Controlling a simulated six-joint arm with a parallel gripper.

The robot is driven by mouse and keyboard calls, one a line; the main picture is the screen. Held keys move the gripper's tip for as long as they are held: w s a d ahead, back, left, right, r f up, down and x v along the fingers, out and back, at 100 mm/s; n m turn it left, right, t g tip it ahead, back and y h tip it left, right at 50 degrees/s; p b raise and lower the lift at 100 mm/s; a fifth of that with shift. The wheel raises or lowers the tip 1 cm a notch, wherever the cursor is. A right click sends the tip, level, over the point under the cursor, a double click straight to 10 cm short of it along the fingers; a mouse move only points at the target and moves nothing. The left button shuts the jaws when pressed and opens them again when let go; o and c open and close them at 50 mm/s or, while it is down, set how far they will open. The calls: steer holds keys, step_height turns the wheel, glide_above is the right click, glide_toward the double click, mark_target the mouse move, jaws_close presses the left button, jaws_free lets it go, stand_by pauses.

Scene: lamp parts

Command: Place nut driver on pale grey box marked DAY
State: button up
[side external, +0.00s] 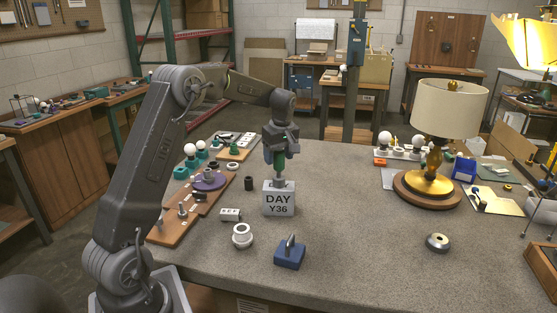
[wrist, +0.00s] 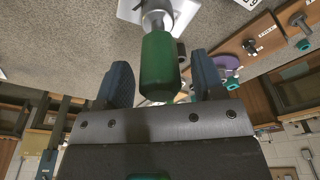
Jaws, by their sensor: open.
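The pale grey box (side external: 278,205) marked DAY Y36 stands on the grey bench in the side view. The nut driver (side external: 279,163) stands upright at the top of the box, green handle up and metal shaft down. My gripper (side external: 280,157) is just above the box, pointing down, with its fingers open on either side of the handle. In the wrist view the green handle of the nut driver (wrist: 158,62) sits between the two blue fingers, with gaps at both sides. Its metal end meets the pale top of the box (wrist: 130,10); the exact seating is hidden.
A blue block (side external: 289,256) with an upright piece and a white ring-shaped part (side external: 242,235) are in front of the box. Wooden boards (side external: 178,222) with parts lie left. A lamp (side external: 432,180) stands right. The bench between box and lamp is clear.

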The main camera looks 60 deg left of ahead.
steer(key=r, duration=0.3)
steer(key=d+r, duration=0.1)
steer(key=r, duration=0.6)
steer(key=shift+d+r, duration=0.1)
steer(key=shift+d, duration=0.2)
steer(key=s+d+r+m+t, duration=0.2)
steer(key=s+d+m, duration=0.5)
steer(key=d, duration=0.4)
steer(key=s+d+r+m+t, duration=0.2)
steer(key=s+d+m, duration=0.3)
steer(key=s+d, duration=0.5)
steer(key=s+d+f+m+t+h, duration=0.1)
steer(key=s+d+f+m, duration=0.4)
steer(key=s, duration=0.3)
steer(key=shift+s+d+f+m+t+h, duration=0.3)
steer(key=shift+s+d+f+m+h, duration=0.1)
steer(key=shift+m, duration=0.1)
